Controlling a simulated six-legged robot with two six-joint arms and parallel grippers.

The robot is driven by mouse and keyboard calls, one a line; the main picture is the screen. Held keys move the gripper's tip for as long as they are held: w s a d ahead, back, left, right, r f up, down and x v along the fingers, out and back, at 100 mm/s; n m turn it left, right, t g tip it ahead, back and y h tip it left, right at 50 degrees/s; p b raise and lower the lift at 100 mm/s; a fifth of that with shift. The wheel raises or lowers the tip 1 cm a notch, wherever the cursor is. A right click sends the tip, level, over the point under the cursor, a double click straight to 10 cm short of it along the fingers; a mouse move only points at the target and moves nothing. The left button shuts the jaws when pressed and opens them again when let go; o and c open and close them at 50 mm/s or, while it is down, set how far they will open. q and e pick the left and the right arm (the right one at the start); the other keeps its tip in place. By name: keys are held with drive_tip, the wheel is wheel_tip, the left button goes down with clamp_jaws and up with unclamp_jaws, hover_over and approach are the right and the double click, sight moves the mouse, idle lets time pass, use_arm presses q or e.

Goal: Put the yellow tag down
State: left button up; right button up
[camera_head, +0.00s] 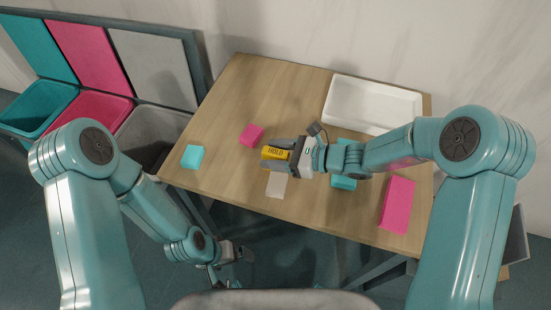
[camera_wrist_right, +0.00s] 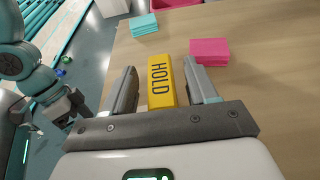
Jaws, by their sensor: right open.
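The yellow tag (camera_head: 275,153) has "HOLD" printed on it in dark letters. It is over the middle of the wooden table, between the fingers of my right gripper (camera_head: 274,153). In the right wrist view the tag (camera_wrist_right: 162,85) lies lengthwise between the two open fingers (camera_wrist_right: 164,88), with a gap on its left and a very narrow one on its right. I cannot tell whether its underside touches the table. My left gripper (camera_head: 236,252) hangs low, below the table's front edge; its jaws are too small to read.
On the table (camera_head: 225,110) are a pink block (camera_head: 251,135), a teal block (camera_head: 193,157), a pale card (camera_head: 277,185), a larger pink piece (camera_head: 397,205) and a white tray (camera_head: 335,100). Another teal piece (camera_head: 344,183) lies under my right arm. Teal, pink (camera_head: 92,110) and grey bins stand left.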

clamp_jaws()
drive_tip(key=shift+w, duration=0.1)
